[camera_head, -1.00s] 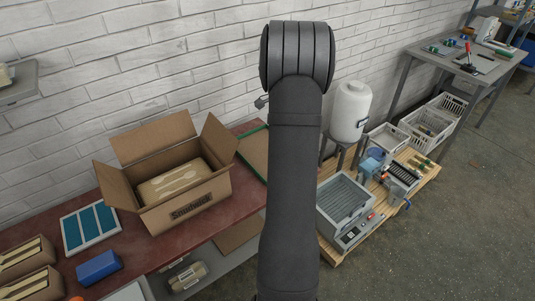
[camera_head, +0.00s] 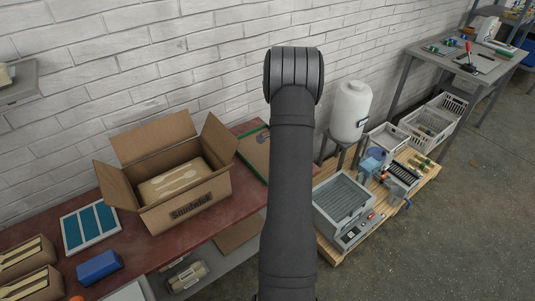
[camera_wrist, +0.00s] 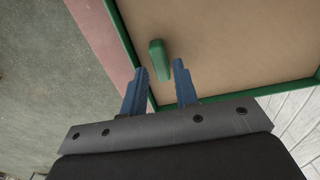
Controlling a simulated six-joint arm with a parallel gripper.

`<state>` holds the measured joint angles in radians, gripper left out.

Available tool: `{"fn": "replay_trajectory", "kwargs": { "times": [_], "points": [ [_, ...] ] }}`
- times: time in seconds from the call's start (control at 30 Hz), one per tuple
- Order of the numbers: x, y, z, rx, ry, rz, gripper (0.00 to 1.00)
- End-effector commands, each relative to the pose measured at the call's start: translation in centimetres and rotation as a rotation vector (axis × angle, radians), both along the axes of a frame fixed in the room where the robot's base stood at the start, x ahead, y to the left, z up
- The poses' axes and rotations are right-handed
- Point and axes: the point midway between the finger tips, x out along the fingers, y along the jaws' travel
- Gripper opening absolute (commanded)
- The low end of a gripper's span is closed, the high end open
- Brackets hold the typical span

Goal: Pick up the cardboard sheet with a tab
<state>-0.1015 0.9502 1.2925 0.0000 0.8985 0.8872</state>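The brown cardboard sheet (camera_wrist: 225,40) has a green border and fills much of the wrist view. An upright green tab (camera_wrist: 158,60) stands on it near its lower left corner. My gripper (camera_wrist: 158,66) has two blue fingers, open, one on each side of the tab with gaps on both sides. I cannot tell how far above the sheet the fingertips are. In the head view the sheet (camera_head: 252,155) lies on the red table right of the open box, partly behind my arm.
An open cardboard box (camera_head: 190,207) with spoon-marked packs stands left of the sheet. A blue-panelled tray (camera_head: 90,228) and a blue block (camera_head: 99,266) lie further left. A white tank (camera_head: 350,110) and a grey machine (camera_head: 345,205) stand to the right. The white brick wall is behind.

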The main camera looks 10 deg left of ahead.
Motion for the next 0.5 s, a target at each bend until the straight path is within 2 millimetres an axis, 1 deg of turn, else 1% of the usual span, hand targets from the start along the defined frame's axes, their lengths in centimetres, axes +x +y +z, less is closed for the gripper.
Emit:
{"fn": "replay_trajectory", "kwargs": {
  "times": [0.03, 0.13, 0.2, 0.37, 0.4, 0.47, 0.5],
  "points": [
    [0.0, 0.0, -1.0, 0.0, 0.003, 0.0, 0.27],
    [0.0, 0.0, -2.2, -0.001, -0.001, 0.0, 0.27],
    [0.0, 0.0, -2.5, -0.001, -0.002, 0.0, 0.27],
    [0.0, 0.0, -2.4, -0.001, -0.002, 0.0, 0.27],
    [0.0, 0.0, -2.4, -0.001, -0.002, 0.0, 0.23],
    [0.0, 0.0, -2.4, -0.001, -0.002, 0.0, 0.12],
    [0.0, 0.0, -2.4, -0.001, -0.002, 0.0, 0.04]
  ]
}}
